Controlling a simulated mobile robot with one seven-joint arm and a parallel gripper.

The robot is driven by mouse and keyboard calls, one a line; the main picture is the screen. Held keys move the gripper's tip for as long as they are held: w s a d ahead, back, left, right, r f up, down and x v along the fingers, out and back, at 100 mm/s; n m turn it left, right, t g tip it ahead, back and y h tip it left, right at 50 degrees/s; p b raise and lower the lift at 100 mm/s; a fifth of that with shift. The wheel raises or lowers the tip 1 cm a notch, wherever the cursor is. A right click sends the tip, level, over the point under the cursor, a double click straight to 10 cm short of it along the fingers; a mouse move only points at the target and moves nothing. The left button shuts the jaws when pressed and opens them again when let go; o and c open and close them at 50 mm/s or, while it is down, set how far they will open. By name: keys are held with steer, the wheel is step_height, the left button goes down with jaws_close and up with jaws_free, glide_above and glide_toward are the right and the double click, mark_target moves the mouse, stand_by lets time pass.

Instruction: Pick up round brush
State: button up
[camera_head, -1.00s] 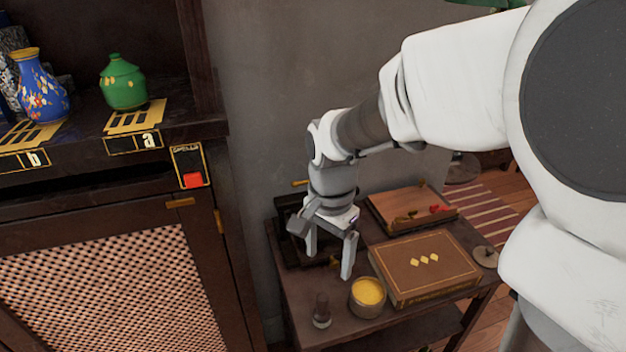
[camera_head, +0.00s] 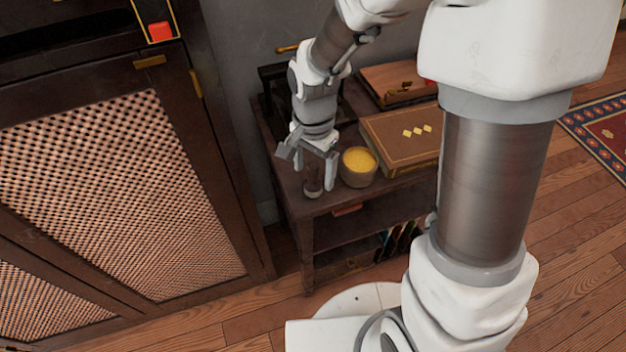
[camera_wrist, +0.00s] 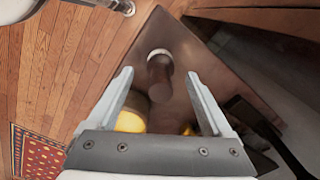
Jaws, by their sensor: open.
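The round brush (camera_head: 313,188) is a short dark cylinder standing on the small wooden table (camera_head: 290,195), near its front left corner. My gripper (camera_head: 319,176) is open and points down right at the brush, partly covering it in the head view. In the wrist view the brush (camera_wrist: 160,75) has a dark handle and a pale ring at its far end. It lies between the two fingertips of my gripper (camera_wrist: 160,79) in that picture, with a gap on each side. I cannot tell how far the tips are above it.
A round pot of yellow powder (camera_head: 359,168) stands close right of the brush; its yellow also shows in the wrist view (camera_wrist: 130,121). A brown book with gold diamonds (camera_head: 400,138) lies behind it. A dark cabinet (camera_head: 130,190) stands to the left.

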step_height(320, 180, down, 2)
steer(key=shift+f, duration=0.2)
jaws_close()
steer(key=shift+r, duration=0.15)
step_height(320, 180, up, 4)
steer(key=shift+w+r+p, duration=0.1)
steer(key=shift+r+p, duration=0.15)
steer(key=shift+p, duration=0.5)
steer(key=w+d+r+p, duration=0.2)
steer(key=d+r, duration=0.4)
steer(key=d, duration=0.5)
steer(key=shift+w+d+r, duration=0.15)
steer(key=shift+w, duration=0.25)
